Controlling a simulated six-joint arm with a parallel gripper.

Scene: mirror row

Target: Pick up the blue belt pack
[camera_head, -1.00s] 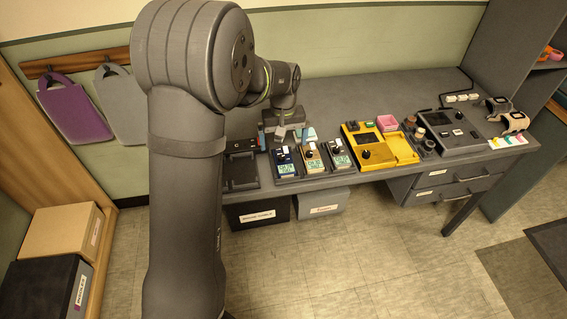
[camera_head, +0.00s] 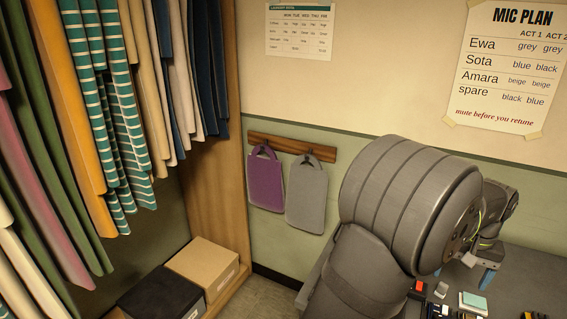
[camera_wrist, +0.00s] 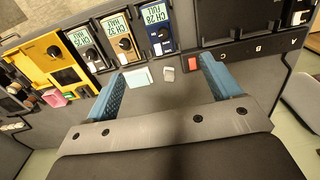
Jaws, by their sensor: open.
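The blue belt pack (camera_wrist: 157,28), with a lit display and a dark knob, stands in its slot in the wrist view. A beige pack (camera_wrist: 118,38) and a grey pack (camera_wrist: 84,46) stand to its left. My gripper (camera_wrist: 167,84) is open, with its blue fingers wide apart and nothing held between them. The blue pack lies beyond the fingertips, apart from them. In the head view my gripper (camera_head: 480,269) is small and partly behind my arm. The packs are at or below that view's bottom edge and cannot be told apart there.
A teal pad (camera_wrist: 138,77), a small grey block (camera_wrist: 168,75) and a red piece (camera_wrist: 193,64) lie near the fingers. A black dock (camera_wrist: 240,22) is right of the blue pack. A yellow unit (camera_wrist: 45,62) stands left. The head view shows a mic plan poster (camera_head: 510,65).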

